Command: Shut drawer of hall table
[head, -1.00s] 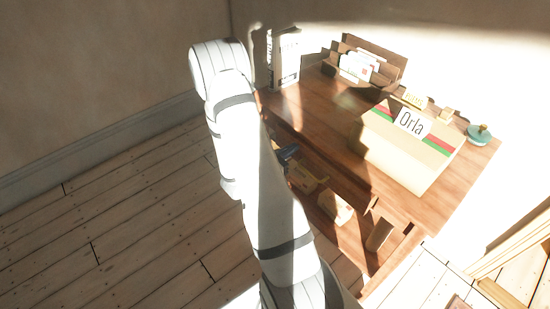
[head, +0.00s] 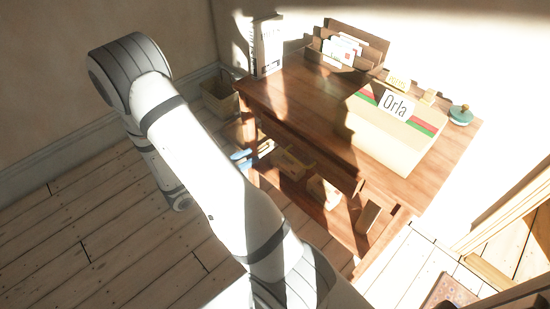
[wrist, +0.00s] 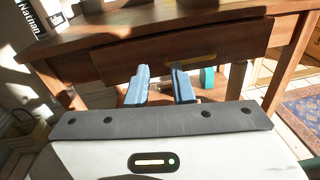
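The hall table (head: 300,105) is a brown wooden table against the wall. Its drawer front (wrist: 130,62) spans under the tabletop in the wrist view, with a small brass handle (wrist: 193,62) near its middle. The drawer front sits close under the table edge; I cannot tell for sure how far it stands out. My gripper (wrist: 163,86) is in front of and below the drawer front, its two blue fingers apart with nothing between them. In the head view my arm hides most of the gripper; a blue bit shows beside the table's front.
Objects lie below the top. A bin (head: 220,98) stands at the far left end. Floor to the left is clear.

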